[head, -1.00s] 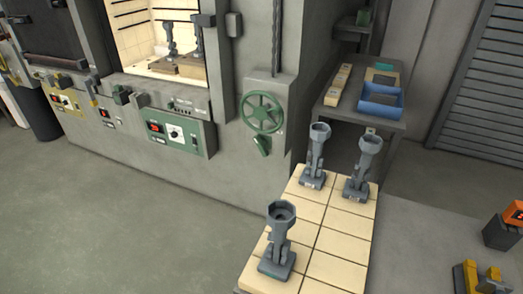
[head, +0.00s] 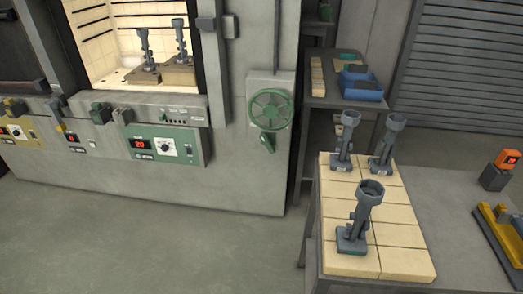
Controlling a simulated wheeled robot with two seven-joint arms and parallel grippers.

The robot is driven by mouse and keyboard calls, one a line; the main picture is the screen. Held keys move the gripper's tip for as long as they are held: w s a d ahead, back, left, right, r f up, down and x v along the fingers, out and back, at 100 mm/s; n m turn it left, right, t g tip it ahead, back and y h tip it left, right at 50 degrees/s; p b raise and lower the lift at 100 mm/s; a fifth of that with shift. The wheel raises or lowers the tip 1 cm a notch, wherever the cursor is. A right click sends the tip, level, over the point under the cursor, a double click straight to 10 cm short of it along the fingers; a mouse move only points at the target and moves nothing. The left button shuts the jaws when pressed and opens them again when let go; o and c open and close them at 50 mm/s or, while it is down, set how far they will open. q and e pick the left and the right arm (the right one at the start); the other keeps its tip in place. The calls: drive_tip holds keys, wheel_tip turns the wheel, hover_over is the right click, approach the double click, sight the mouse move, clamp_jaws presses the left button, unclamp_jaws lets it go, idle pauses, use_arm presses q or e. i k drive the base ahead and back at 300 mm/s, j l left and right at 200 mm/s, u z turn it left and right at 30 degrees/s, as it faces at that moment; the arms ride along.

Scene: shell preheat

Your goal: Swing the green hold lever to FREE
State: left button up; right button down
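The green hold lever (head: 267,143) is a short green handle on the grey panel of the furnace wall, just below the green spoked handwheel (head: 270,110). It hangs tilted, its lower end toward the lower right. Any FREE marking is too small to read. Neither of my grippers shows in the head view.
The furnace chamber (head: 120,45) is open, with two grey metal pieces standing inside. A table with cream tiles (head: 400,262) at the right holds three more grey pieces (head: 355,225). A shelf with a blue tray (head: 362,91) stands behind. The floor (head: 150,235) in front of the furnace is clear.

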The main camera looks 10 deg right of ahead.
sight(267, 142)
drive_tip(key=i+j+z, duration=0.2)
drive_tip(key=i+j, duration=0.15)
drive_tip(key=j, duration=0.25)
drive_tip(key=i+j, duration=0.2)
drive_tip(key=i+j+z, duration=0.15)
drive_tip(key=j, duration=0.3)
drive_tip(key=i+j+z, duration=0.1)
drive_tip(key=j, duration=0.2)
drive_tip(key=i+j+z, duration=0.2)
drive_tip(key=i, duration=1)
drive_tip(key=l, duration=0.1)
